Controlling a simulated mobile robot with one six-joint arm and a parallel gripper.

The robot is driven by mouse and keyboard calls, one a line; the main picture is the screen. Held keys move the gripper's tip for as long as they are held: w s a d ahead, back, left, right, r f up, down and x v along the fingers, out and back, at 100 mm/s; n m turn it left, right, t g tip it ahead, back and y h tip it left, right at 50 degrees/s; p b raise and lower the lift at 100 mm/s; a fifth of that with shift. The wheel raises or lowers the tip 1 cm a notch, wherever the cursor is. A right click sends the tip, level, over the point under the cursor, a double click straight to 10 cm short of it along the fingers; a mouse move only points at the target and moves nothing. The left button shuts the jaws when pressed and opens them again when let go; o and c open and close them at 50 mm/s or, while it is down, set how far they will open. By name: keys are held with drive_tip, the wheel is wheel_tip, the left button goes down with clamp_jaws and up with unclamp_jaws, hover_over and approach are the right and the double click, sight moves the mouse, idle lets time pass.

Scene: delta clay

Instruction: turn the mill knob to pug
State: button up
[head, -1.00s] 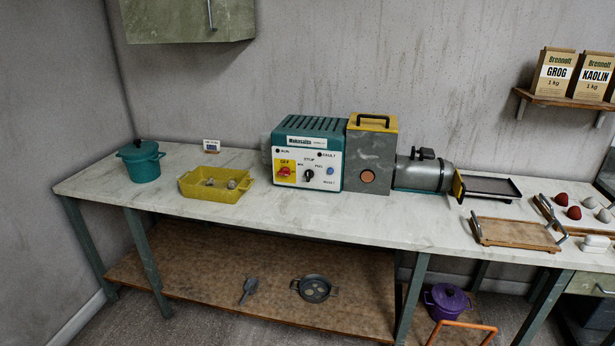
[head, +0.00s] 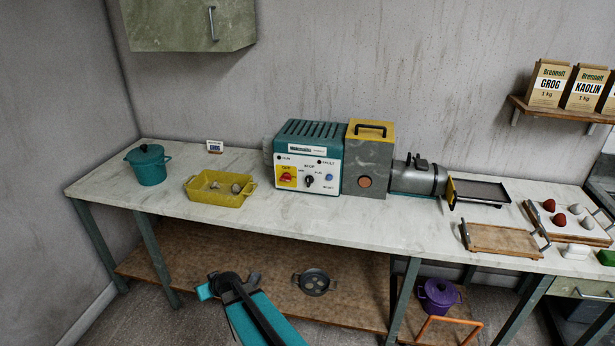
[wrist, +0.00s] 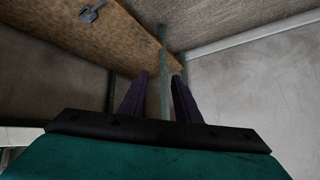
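The mill (head: 308,157) is a teal and white machine with a grey, yellow-topped block on the worktop. Its black knob (head: 309,181) is on the white front panel, under the word STOP, with small labels either side. The knob's pointer is too small to read surely. A red switch (head: 286,177) on a yellow plate is left of it, and a blue button (head: 329,178) right. My gripper (wrist: 160,98) is open and empty in the wrist view, facing the under-bench space, well away from the knob. My arm shows low in the head view.
On the worktop (head: 240,222) are a teal pot (head: 149,166) and a yellow tray (head: 220,198) left of the mill, and a wooden board (head: 503,240) right. The worktop before the panel is clear. A pan (head: 314,283) lies on the lower shelf (head: 350,312).

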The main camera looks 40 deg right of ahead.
drive_tip(key=w+d+r+m+t+h, duration=0.25)
drive_tip(key=d+r, duration=0.35)
drive_tip(key=d, duration=0.4)
drive_tip(key=w+d+r+m+t+h, duration=0.1)
drive_tip(key=w+d+r+t+h, duration=0.1)
drive_tip(key=d+r+h, duration=0.5)
drive_tip(key=s+d+r+m, duration=0.1)
drive_tip(key=d, duration=0.3)
drive_tip(key=s+d+r+m+g+h, duration=0.1)
drive_tip(key=d, duration=0.4)
drive_tip(key=s+d+r+m+h+p, duration=0.1)
drive_tip(key=s+d, duration=0.1)
drive_tip(key=d, duration=0.2)
drive_tip(key=shift+d+r, duration=0.35)
drive_tip(key=shift+r, duration=0.05)
drive_tip(key=s+d+r+m+g+h, duration=0.3)
drive_tip(key=s+d, duration=0.3)
drive_tip(key=d, duration=0.2)
drive_tip(key=shift+h, duration=0.45)
drive_tip(key=p, duration=0.2)
approach(308, 180)
drive_tip(key=shift+p+x, duration=1.4)
drive_tip(key=shift+x, duration=2.65)
drive_tip(key=shift+r, duration=0.1)
